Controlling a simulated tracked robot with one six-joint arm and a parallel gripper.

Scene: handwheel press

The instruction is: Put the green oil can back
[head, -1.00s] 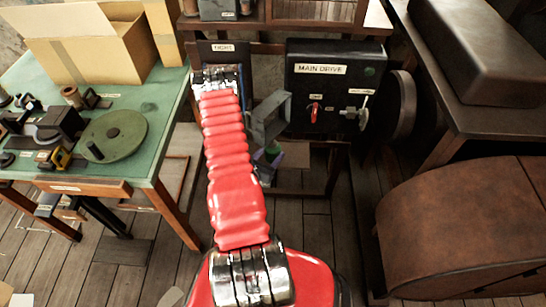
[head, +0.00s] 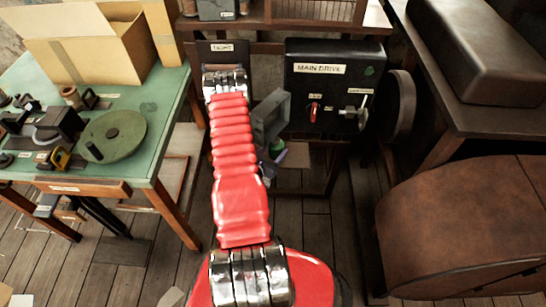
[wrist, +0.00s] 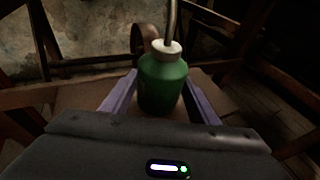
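The green oil can (wrist: 162,84) is upright in the wrist view, with a white collar and a thin grey spout that runs out of the top of the frame. My gripper (wrist: 162,92) has one purple finger on each side of the can, and the fingertips appear to rest against its sides. The can's base is partly hidden by the gripper body. In the head view my gripper (head: 278,157) shows only as a small purple patch past my grey wrist, below the main drive box, with a bit of green beside it.
The black main drive box (head: 330,95) with a red switch and a lever stands just above and right of my wrist. A green-topped table (head: 135,90) with a cardboard box and tools is left. A brown leather-like drum (head: 465,225) is at right. Wooden framing surrounds the can.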

